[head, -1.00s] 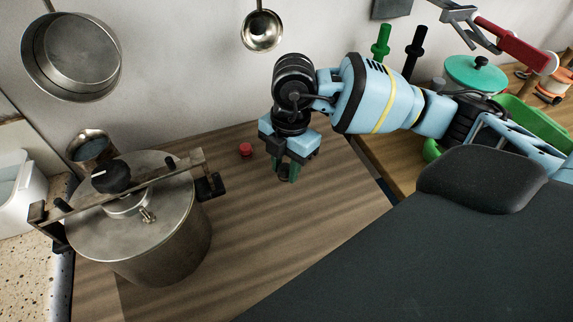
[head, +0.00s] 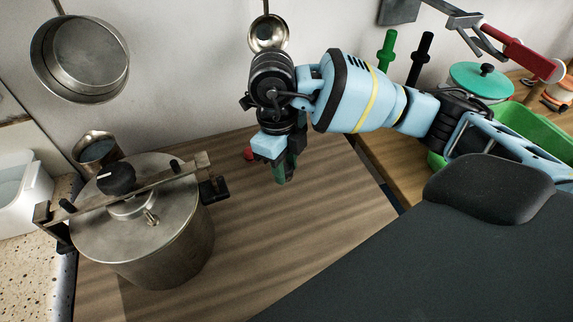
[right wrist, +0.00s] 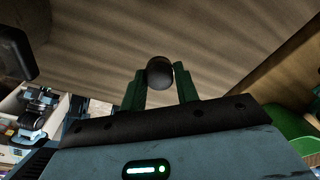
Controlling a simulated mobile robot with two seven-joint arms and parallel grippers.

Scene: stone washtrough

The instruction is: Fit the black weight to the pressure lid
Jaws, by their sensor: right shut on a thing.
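The pressure lid (head: 177,208) is a metal disc on the big metal pot at the left in the head view. A clamp bar with a black knob (head: 116,178) crosses it, and a small metal stub (head: 151,217) stands on its near part. My right gripper (head: 285,174) is above the wooden worktop, right of the pot and apart from it. In the right wrist view, its green fingers are shut on the black weight (right wrist: 160,72), which shows as a dark rounded end between the tips. In the head view the fingers hide the weight. My left gripper is not in view.
A small red piece (head: 249,153) lies on the worktop behind my right gripper, partly hidden. A metal cup (head: 97,150) stands behind the pot. A pan (head: 82,58) and a ladle (head: 268,34) hang on the wall. The worktop (head: 265,240) right of the pot is bare.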

